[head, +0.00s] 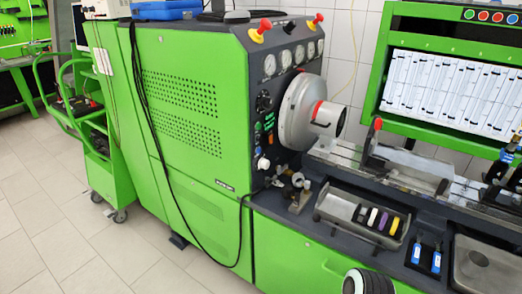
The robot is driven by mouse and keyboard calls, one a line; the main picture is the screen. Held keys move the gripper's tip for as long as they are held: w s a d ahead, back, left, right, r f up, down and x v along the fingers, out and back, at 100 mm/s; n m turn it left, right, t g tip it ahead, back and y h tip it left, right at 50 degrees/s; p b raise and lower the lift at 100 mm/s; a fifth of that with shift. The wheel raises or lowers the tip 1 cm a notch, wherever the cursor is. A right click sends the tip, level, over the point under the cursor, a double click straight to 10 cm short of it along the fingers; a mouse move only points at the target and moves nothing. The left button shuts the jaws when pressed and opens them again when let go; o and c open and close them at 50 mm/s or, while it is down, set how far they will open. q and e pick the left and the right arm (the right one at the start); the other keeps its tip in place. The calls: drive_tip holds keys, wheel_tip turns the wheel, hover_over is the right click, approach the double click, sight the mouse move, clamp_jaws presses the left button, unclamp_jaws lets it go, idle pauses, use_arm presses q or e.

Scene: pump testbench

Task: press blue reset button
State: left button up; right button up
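The green pump test bench (195,110) stands in the middle of the head view. Its dark control panel (257,75) faces right, beside the large silver flywheel disc (296,110). A small blue button (257,151) shows low on this panel, below a green button (257,127) and just above a white knob (263,164). It is small, and its label cannot be read. Neither of my grippers can be made out in the view. A rounded black and white part at the bottom edge may be mine, but I cannot tell.
A black cable (160,165) hangs down the bench's front. Metal fittings (298,190) lie below the panel, left of a grey tray (335,208) with coloured pieces. A green trolley (105,165) stands at left. The tiled floor (45,215) at front left is clear.

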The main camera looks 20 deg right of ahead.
idle(0.3)
clamp_jaws()
idle(1.6)
